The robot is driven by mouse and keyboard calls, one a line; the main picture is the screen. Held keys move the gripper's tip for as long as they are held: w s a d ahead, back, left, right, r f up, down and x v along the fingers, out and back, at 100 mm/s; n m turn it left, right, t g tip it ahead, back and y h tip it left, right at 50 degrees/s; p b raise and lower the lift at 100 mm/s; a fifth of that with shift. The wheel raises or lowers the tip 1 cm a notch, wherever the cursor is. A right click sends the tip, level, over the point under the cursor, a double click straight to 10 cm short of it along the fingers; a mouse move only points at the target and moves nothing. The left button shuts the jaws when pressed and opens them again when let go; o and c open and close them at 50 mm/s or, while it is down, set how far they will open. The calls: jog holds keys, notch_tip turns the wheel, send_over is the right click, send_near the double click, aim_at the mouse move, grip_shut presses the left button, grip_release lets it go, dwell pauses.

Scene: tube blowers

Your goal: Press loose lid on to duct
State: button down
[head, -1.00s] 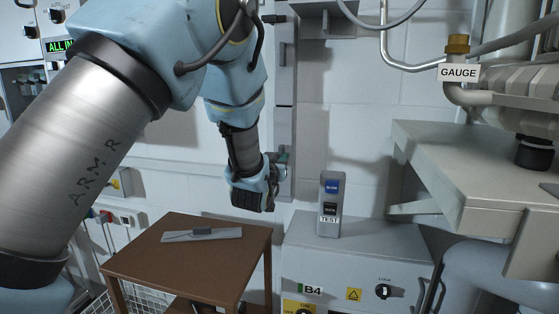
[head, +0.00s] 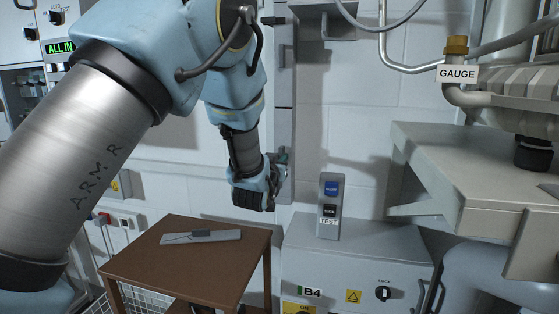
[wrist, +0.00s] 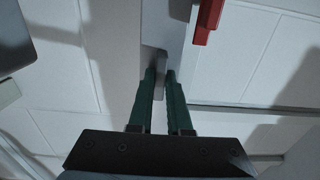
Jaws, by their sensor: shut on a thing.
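My gripper (head: 284,157) is at the duct's lower part, largely hidden behind my wrist. In the wrist view, my gripper's (wrist: 160,75) green fingers are close together with a grey piece (wrist: 160,90) between them, which looks like the loose lid. I cannot tell how far the lid sits off the duct.
A red part (wrist: 208,20) juts out beside the duct in the wrist view. A brown table (head: 180,265) stands below my arm. A grey cabinet (head: 360,255) carries a TEST box (head: 329,205) to the right, and a grey shelf (head: 475,165) juts out further right.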

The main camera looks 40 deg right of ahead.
jog(key=shift+w+d, duration=0.15)
jog(key=c, duration=0.8)
grip_release()
